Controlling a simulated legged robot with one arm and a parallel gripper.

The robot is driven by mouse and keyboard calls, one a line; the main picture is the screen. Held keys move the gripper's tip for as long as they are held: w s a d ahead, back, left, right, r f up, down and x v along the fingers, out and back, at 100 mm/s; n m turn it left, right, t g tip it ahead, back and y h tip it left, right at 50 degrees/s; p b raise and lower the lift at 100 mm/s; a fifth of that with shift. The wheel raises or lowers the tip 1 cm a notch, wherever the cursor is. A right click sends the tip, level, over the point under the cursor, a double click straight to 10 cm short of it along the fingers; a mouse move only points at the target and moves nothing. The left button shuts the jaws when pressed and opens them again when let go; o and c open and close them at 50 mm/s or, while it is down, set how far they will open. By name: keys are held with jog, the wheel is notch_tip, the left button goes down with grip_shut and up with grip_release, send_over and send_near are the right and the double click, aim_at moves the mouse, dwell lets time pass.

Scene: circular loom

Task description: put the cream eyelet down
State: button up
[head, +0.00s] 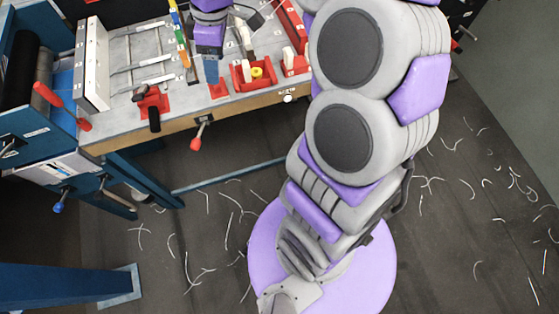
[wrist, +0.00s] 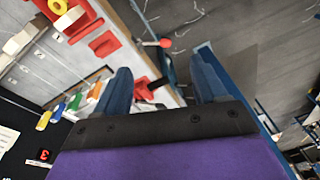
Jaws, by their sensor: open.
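My gripper (head: 211,78) is over the front part of the workbench, left of a red holder (head: 238,80). In the wrist view its two blue fingers (wrist: 162,82) stand wide apart with nothing held between them. A cream upright piece (head: 246,71) stands in the red holder beside a yellow ring-like piece (head: 257,72). Another cream piece (head: 288,58) stands in a red holder to the right. The wrist view also shows a cream piece (wrist: 68,20) by the yellow ring (wrist: 58,6). I cannot tell which cream piece is the eyelet.
The grey bench top (head: 190,92) has a wooden front edge, a red-based black handle (head: 154,118) and a red-tipped lever (head: 196,143). A white block (head: 92,62) and a blue-framed roller machine (head: 42,130) are at left. Pale scraps litter the dark floor.

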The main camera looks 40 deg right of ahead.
jog(key=s+a+f+m+g+h, duration=0.1)
jog(key=s+m, duration=0.4)
jog(key=s, duration=0.9)
jog(key=s+a+f+m, duration=0.1)
jog(key=s+m, duration=0.5)
jog(key=s, duration=0.8)
jog(key=shift+a+f+g+h, duration=0.25)
jog(key=shift+f+g+h, duration=0.15)
jog(key=shift+f, duration=0.35)
jog(key=shift+d, duration=0.2)
